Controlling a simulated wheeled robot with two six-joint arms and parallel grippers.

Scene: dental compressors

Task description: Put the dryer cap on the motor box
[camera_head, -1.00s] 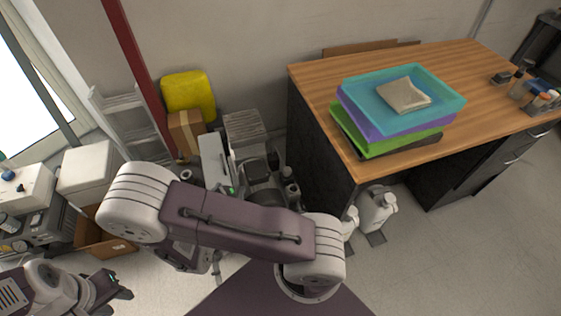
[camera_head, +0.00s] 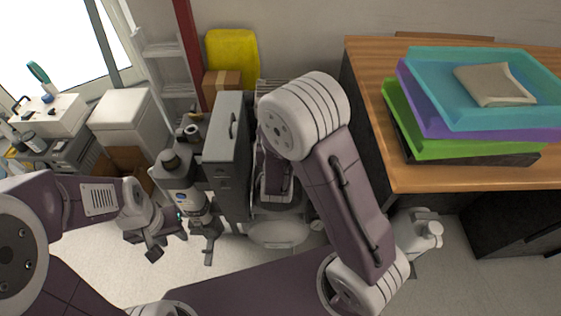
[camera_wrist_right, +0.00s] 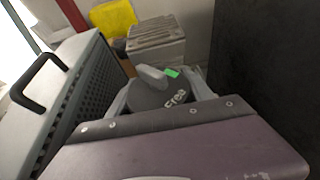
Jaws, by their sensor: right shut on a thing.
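A tall grey box with a handle, which I take for the motor box, stands mid-left in the head view (camera_head: 228,160). It also shows at the left of the right wrist view (camera_wrist_right: 75,105), with its black handle and perforated side. A dark round cap with "Free" on it (camera_wrist_right: 160,95) and a light grey knob shows just beyond my right gripper's purple body; I take it for the dryer cap. My right gripper is shut on it, its fingertips largely hidden. My left gripper (camera_head: 166,240) is open and empty, low and left of the box.
A dark-topped cylindrical unit (camera_head: 187,195) stands left of the box. A wooden desk (camera_head: 420,180) with stacked coloured trays (camera_head: 480,115) is at the right. A yellow container (camera_head: 232,55) and cardboard box (camera_head: 221,84) stand behind. Pale floor is open near my left gripper.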

